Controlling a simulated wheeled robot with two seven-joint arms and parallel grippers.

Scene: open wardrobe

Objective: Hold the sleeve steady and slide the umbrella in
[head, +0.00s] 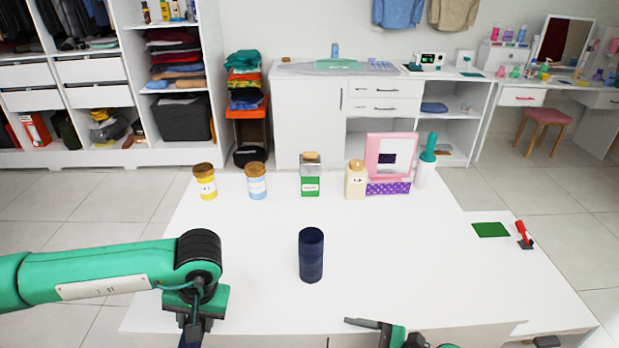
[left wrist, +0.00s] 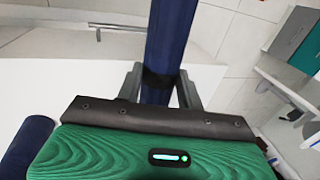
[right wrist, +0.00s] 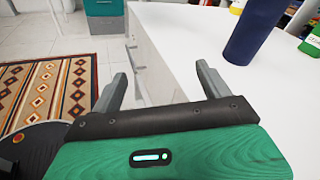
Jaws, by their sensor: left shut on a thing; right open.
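The sleeve, a dark navy open-topped cylinder (head: 311,258), stands upright on the white table in front of me. It shows in the right wrist view (right wrist: 254,30) and as a navy shape at the lower left of the left wrist view (left wrist: 24,148). My left gripper (head: 192,326) is shut on the folded navy umbrella (left wrist: 172,38), left of the sleeve near the table's front edge. Most of the umbrella is out of the head view. My right gripper (right wrist: 162,80) is open and empty, at the front edge, right of and nearer than the sleeve.
Jars (head: 205,182), a green-labelled container (head: 310,178), a pink frame (head: 390,156) and a green-topped bottle (head: 427,165) line the table's back. A green card (head: 491,230) and a red-handled item (head: 522,233) lie at right. Table around the sleeve is clear.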

